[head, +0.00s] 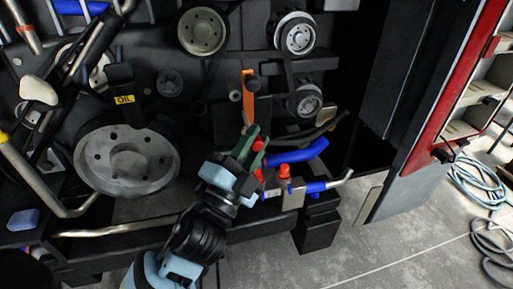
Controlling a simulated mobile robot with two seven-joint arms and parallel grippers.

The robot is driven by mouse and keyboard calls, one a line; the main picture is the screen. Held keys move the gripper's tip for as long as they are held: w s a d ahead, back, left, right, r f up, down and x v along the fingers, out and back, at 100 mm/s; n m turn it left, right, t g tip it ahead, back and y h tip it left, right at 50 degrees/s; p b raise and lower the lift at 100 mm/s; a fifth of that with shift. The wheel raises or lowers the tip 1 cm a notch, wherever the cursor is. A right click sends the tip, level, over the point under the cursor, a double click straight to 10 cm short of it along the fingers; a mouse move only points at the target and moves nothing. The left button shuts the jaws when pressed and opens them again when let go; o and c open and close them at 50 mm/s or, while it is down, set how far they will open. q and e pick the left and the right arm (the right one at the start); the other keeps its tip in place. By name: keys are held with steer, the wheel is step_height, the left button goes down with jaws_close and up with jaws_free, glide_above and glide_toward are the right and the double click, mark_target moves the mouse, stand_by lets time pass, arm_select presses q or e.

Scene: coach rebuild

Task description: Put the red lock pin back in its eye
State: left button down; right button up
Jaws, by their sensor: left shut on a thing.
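My left gripper (253,146) reaches up from the bottom, with green fingers on a pale blue body. It is shut on a small red piece, which looks like the red lock pin (258,145), held between its fingertips. The fingers hide part of the pin. More red shows just below the fingers, and I cannot tell whether it belongs to the pin. An orange upright bar (248,92) stands just above the fingertips. I cannot make out the pin's eye. My right gripper is not in view.
A metal block with a red cap (284,171) sits close to the right of the gripper. Blue hoses (300,153) run beside it. A large pulley (126,160) is at left, and smaller pulleys are above. An open red-edged panel (455,85) stands at right, with grey floor below.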

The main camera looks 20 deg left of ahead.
mark_target(244, 118)
arm_select(q)
steer(key=shift+w+a, duration=0.8)
steer(key=shift+w, duration=0.35)
steer(key=shift+w+a, duration=0.15)
steer(key=shift+w, duration=0.05)
stand_by(0.3)
steer(key=shift+w+a, duration=0.45)
steer(key=shift+w, duration=0.25)
stand_by(0.3)
steer(key=shift+w+a, duration=0.35)
steer(key=shift+w, duration=0.15)
steer(key=shift+w+a, duration=0.25)
steer(key=shift+w, duration=0.1)
stand_by(0.8)
steer(key=shift+w+a, duration=0.15)
steer(key=shift+w, duration=0.1)
steer(key=shift+w+a, duration=0.1)
steer(key=shift+w, duration=0.05)
stand_by(0.4)
steer(key=shift+w+a, duration=0.65)
steer(key=shift+w, duration=0.3)
